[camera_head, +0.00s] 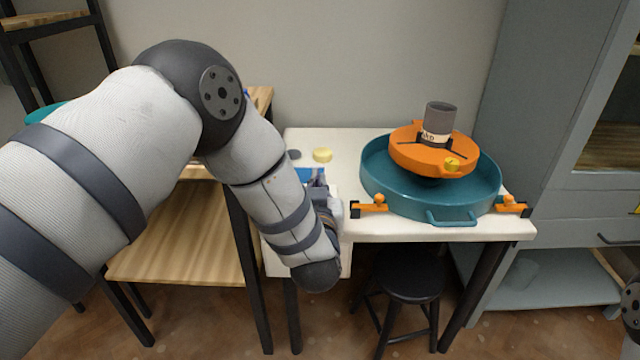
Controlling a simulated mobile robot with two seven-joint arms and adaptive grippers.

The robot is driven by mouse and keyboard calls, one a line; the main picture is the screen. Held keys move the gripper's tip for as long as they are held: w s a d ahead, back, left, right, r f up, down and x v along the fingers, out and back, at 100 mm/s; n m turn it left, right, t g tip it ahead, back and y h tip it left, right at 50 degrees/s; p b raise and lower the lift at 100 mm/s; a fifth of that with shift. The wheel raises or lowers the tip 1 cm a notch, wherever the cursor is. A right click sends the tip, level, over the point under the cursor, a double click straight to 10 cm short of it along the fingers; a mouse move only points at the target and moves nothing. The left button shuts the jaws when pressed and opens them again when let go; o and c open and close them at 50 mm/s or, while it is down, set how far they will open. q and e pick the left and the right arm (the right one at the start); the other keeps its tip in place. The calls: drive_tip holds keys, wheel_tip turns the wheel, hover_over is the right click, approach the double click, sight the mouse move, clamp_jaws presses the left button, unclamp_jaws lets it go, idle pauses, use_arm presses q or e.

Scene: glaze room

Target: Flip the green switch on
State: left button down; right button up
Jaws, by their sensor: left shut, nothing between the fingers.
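No green switch can be made out in the head view; my left arm and gripper cover part of the white table's left side. My left gripper (318,181) is shut and empty. It points away from me over the left part of the white table (338,143), beside a small blue item (304,173) that it partly covers. I cannot tell whether the two touch. My right gripper is out of the picture; only a piece of my right arm shows at the right edge.
A teal basin (377,182) with an orange wheel (404,151) and a grey cylinder (440,116) stands right of my left gripper. Orange clamps (376,203) sit at the front edge. A yellow round piece (322,155) lies behind. A black stool (410,278) stands below.

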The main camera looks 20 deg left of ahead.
use_arm(q)
drive_tip(key=x, duration=0.4)
drive_tip(key=b+x, duration=0.1)
drive_tip(key=x, duration=0.1)
drive_tip(key=shift+s+a+f, duration=0.1)
drive_tip(key=shift+f, duration=0.25)
drive_tip(key=shift+w+f, duration=0.25)
drive_tip(key=shift+f, duration=0.6)
drive_tip(key=shift+w+f, duration=0.2)
drive_tip(key=shift+f, duration=0.7)
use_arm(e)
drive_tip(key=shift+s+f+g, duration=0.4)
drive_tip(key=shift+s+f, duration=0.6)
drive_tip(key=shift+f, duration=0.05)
